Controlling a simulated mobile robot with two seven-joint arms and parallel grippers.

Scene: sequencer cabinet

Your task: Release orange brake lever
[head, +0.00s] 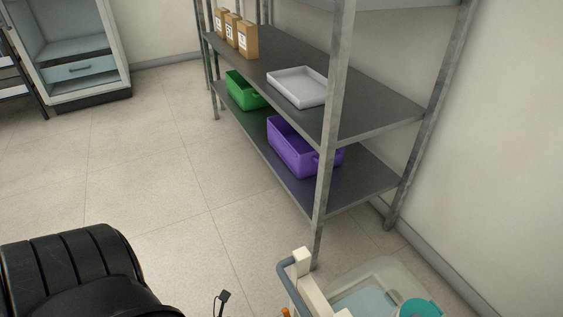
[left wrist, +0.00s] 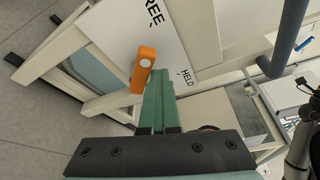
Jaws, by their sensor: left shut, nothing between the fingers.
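The orange brake lever (left wrist: 144,68) shows in the left wrist view, mounted on a white panel (left wrist: 130,28) with a round pale pivot. The panel carries the lettering "HELD" to the right of the lever, and a cut-off word ending in "REE" above. My left gripper (left wrist: 158,80) has its green fingers shut and empty, with the tips just right of the lever. I cannot tell whether they touch it. In the head view a small orange bit (head: 286,312) shows at the bottom edge of a cream-framed cart (head: 301,265). My right gripper is not in view.
A metal shelf (head: 380,122) holds a purple bin (head: 287,150), a green bin (head: 240,92), a grey tray (head: 297,86) and small boxes (head: 247,40). A blue-grey bar (left wrist: 289,35) crosses the upper right of the wrist view. Open floor (head: 150,170) lies left of the shelf.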

